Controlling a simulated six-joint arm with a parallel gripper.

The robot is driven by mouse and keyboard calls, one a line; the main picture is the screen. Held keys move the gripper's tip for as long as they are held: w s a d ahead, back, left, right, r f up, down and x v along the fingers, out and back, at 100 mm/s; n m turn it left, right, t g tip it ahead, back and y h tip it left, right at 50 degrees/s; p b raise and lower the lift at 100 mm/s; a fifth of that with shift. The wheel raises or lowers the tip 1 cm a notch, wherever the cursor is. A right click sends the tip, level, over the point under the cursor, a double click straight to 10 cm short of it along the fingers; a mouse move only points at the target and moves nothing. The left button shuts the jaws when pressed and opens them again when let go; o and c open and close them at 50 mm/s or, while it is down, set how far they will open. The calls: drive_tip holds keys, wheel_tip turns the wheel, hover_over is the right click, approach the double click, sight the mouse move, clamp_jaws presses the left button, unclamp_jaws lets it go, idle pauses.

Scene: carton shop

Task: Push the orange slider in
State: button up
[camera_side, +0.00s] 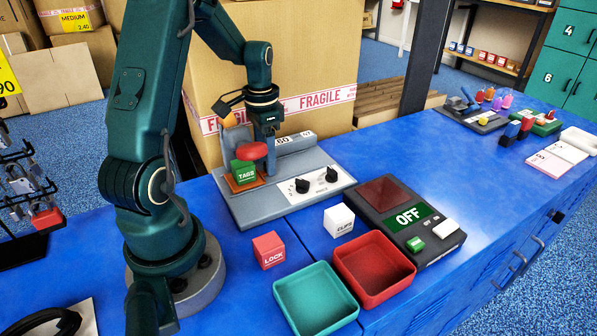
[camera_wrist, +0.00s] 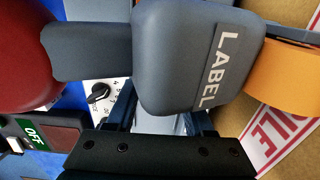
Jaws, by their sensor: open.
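A grey label station (camera_side: 285,208) stands on the blue bench. On its left part, an orange square plate (camera_side: 231,182), which looks like the slider, carries a green TAGS block (camera_side: 246,177). Above it is a grey head marked LABEL (camera_wrist: 195,60), with a red knob (camera_side: 251,151) on one side and an orange part (camera_side: 229,121) on the other. My gripper (camera_side: 270,138) is open, pointing down beside the head, just right of the red knob. In the wrist view the head covers most of my fingers, and the orange plate is hidden.
Two white-panel dials (camera_side: 318,182) sit on the station's right. A large carton (camera_side: 300,50) stands close behind. In front are a red LOCK block (camera_side: 268,250), a white block (camera_side: 339,219), a teal tray (camera_side: 283,289), a red tray (camera_side: 342,263) and a scale reading OFF (camera_side: 385,194).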

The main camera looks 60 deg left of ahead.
drive_tip(key=shift+r, duration=2.35)
drive_tip(key=shift+w+d, duration=0.1)
drive_tip(key=shift+d, duration=0.05)
drive_tip(key=w+d+r+m+t+y, duration=0.1)
drive_tip(key=d+r+m+t, duration=0.2)
drive_tip(key=d+r, duration=0.65)
drive_tip(key=s+d+f+n+t+h, duration=0.1)
drive_tip(key=s+d+n+t, duration=0.1)
drive_tip(key=s+d, duration=0.6)
drive_tip(key=shift+d+f+n+t, duration=0.3)
drive_tip(key=shift+d+f+n, duration=0.15)
drive_tip(key=shift+d, duration=0.85)
